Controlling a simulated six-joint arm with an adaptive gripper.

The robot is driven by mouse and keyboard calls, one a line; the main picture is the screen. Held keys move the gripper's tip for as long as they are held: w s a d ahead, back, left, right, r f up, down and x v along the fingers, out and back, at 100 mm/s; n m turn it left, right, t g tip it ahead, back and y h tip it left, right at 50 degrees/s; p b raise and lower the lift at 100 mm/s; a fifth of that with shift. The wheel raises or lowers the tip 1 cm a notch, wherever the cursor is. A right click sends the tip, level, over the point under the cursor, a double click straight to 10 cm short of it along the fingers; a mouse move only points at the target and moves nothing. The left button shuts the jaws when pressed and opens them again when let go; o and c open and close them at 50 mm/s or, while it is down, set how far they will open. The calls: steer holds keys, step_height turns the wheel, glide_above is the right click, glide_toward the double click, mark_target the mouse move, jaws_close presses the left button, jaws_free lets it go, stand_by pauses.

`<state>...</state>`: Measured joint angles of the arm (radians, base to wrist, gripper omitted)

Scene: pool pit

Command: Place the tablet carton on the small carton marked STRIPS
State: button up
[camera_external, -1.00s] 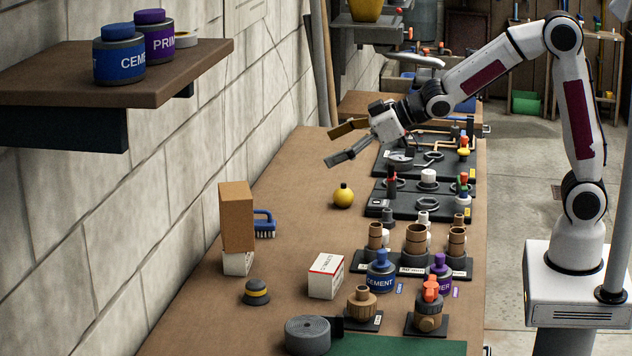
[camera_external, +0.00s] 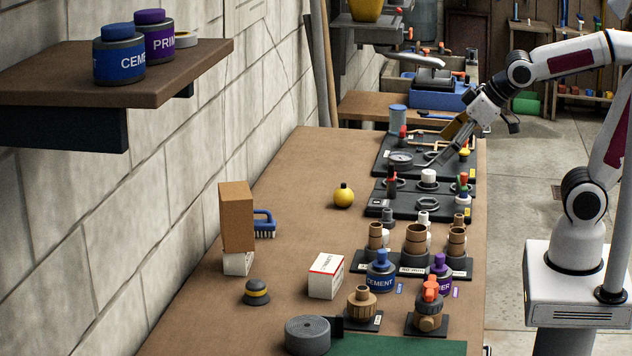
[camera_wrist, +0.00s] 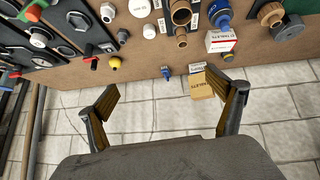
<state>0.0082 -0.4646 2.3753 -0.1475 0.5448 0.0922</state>
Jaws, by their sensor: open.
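A tall brown carton (camera_external: 236,217) stands upright on a small white carton (camera_external: 238,263) near the wall at the left of the bench. In the wrist view the brown carton (camera_wrist: 202,86) bears lettering that seems to read TABLETS, and the small carton (camera_wrist: 196,68) shows at its edge; its marking is too small to read surely. A white carton with a red stripe (camera_external: 325,276) stands apart to the right; it also shows in the wrist view (camera_wrist: 220,42). My gripper (camera_external: 443,151) is open and empty, far from the cartons, over the back right of the bench.
A blue brush (camera_external: 264,222) is close beside the brown carton. A yellow ball-shaped item (camera_external: 343,196) stands mid-bench. Bottles, fittings and black trays (camera_external: 415,200) fill the right side. A shelf (camera_external: 190,70) juts from the wall at upper left. The bench's left middle is mostly clear.

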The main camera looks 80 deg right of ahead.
steer(key=s+a+f+g+y, duration=0.1)
steer(key=s+a+f+g, duration=0.1)
steer(key=s, duration=1.1)
steer(key=shift+s+a+f, duration=0.15)
steer(key=shift+s+f, duration=0.05)
steer(key=shift+f, duration=0.4)
